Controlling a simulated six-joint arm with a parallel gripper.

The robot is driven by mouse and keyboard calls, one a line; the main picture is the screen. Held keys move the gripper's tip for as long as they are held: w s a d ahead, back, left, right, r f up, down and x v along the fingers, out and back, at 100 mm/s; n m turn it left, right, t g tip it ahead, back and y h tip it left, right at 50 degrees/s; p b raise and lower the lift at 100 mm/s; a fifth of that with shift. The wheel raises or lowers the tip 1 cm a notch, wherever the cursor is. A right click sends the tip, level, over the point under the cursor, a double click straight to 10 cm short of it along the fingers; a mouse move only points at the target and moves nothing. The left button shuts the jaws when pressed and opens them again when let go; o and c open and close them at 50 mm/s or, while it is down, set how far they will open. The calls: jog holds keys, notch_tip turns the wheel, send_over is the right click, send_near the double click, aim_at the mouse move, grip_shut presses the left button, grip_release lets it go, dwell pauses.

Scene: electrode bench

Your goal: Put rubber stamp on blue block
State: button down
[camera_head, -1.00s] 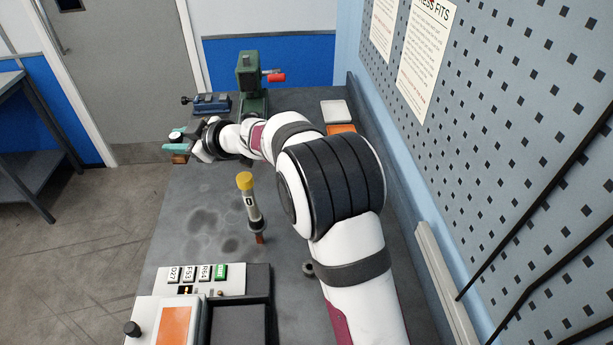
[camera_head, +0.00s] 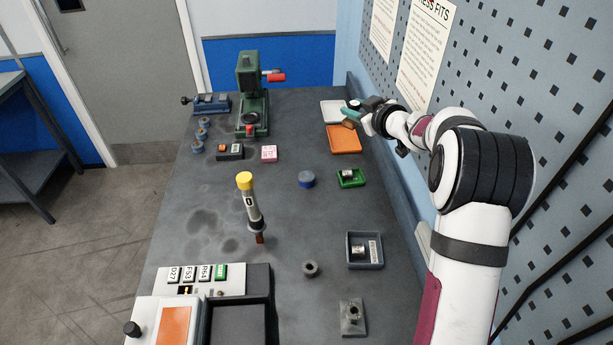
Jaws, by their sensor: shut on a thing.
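My gripper (camera_head: 356,112) is at the back right, over the orange tray (camera_head: 343,143) and near the white tray. It is shut on a small brown thing (camera_head: 349,124), which looks like the rubber stamp; its detail is too small to confirm. The stamp hangs over the back of the orange tray, and its exact height is unclear.
A green press (camera_head: 247,85) and blue vise (camera_head: 211,103) stand at the back. The pegboard wall (camera_head: 540,60) borders the right.

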notch_tip(320, 180, down, 11)
send_over(307, 176)
jog(key=f, duration=0.6)
jog(key=shift+s+d+f, duration=0.15)
jog(key=shift+d+f, duration=0.05)
jog(key=shift+d, duration=0.15)
jog(key=shift+w+a+f, duration=0.1)
jog(key=shift+a+f, duration=0.05)
jog(key=shift+f, duration=0.95)
jog(key=shift+w+a+f, duration=0.1)
jog(key=shift+a+f, duration=0.05)
jog(key=shift+f, duration=0.95)
jog(key=shift+f, duration=0.1)
jog(key=c, duration=0.6)
grip_release()
